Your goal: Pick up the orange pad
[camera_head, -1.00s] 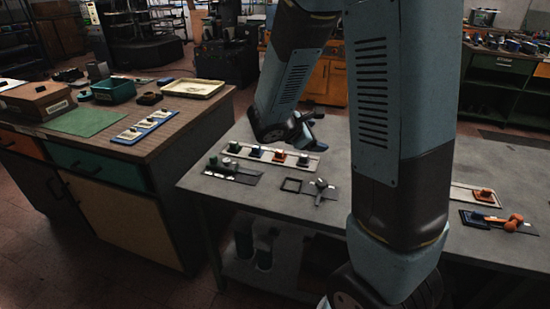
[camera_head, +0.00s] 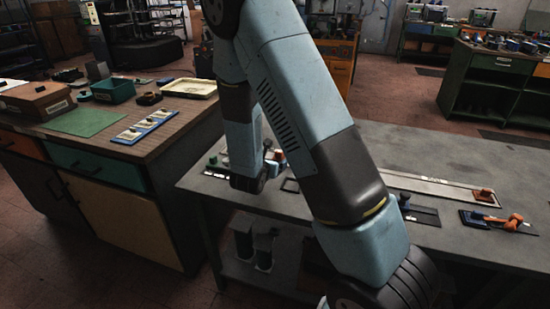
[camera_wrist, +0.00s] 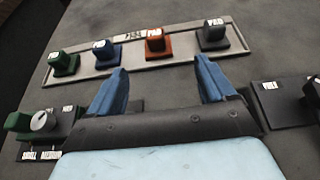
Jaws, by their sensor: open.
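The orange pad (camera_wrist: 157,44) stands in a pale tray (camera_wrist: 185,58) in the wrist view, between a blue pad (camera_wrist: 107,54) and a grey pad (camera_wrist: 212,37). A green pad (camera_wrist: 65,64) is at the tray's left end. My gripper (camera_wrist: 160,68) is open, its two blue fingers apart and empty, on the near side of the tray. The orange pad lies ahead of the gap between them, apart from both in the picture. In the head view, an orange block (camera_head: 279,157) shows beside my arm, which hides the gripper and most of the tray.
In the wrist view, a dark panel with a green block (camera_wrist: 18,121) and grey knob is at left; another dark panel (camera_wrist: 278,101) is at right. The head view shows another orange block (camera_head: 484,195) and an orange-handled piece (camera_head: 514,222) on the grey table (camera_head: 430,150).

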